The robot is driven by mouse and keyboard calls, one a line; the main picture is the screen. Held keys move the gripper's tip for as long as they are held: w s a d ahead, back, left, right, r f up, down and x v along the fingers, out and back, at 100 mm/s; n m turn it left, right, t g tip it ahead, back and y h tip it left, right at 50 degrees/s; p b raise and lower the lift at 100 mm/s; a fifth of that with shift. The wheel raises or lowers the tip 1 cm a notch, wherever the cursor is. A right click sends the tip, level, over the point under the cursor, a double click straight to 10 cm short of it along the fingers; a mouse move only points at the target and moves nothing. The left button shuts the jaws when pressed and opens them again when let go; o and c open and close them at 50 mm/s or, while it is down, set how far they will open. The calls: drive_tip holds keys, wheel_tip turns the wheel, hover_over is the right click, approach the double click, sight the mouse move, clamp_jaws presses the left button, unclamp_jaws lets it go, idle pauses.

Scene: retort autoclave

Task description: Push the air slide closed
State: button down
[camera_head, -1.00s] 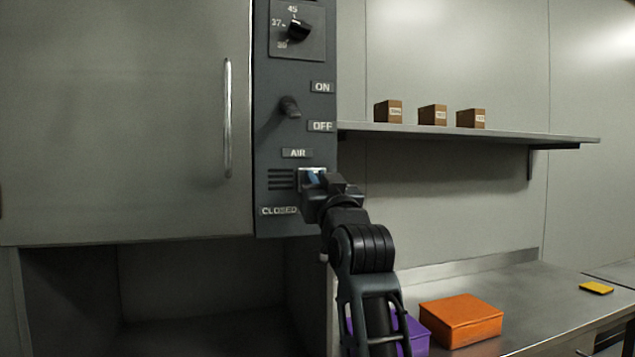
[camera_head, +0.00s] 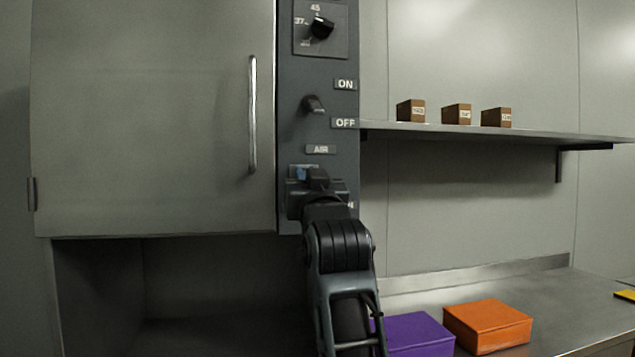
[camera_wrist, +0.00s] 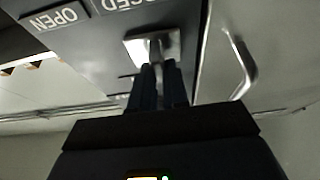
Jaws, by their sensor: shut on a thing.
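The air slide (camera_head: 299,174) is a small pale metal plate with a grip on the dark control panel, below the AIR label (camera_head: 320,149). It sits left of the label's centre. In the wrist view, which is upside down, the slide plate (camera_wrist: 137,49) lies by the CLOSED label (camera_wrist: 125,4), and the OPEN label (camera_wrist: 55,18) is farther left. My gripper (camera_wrist: 159,66) is shut on the slide's grip. In the head view my gripper (camera_head: 312,183) hides part of the slide, the CLOSED label and most of the OPEN label.
A cabinet door with a vertical handle (camera_head: 253,115) is just left of the panel. A switch (camera_head: 313,105) and a dial (camera_head: 321,27) are above the slide. A shelf (camera_head: 480,131) with small brown boxes is at right. Purple (camera_head: 415,336) and orange (camera_head: 487,326) boxes stand on the counter.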

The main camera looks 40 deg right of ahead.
drive_tip(key=shift+w+a, duration=0.1)
drive_tip(key=shift+a, duration=0.1)
drive_tip(key=c, duration=1.1)
unclamp_jaws()
drive_tip(key=shift+b+v, duration=1.15)
drive_tip(key=shift+v, duration=2.8)
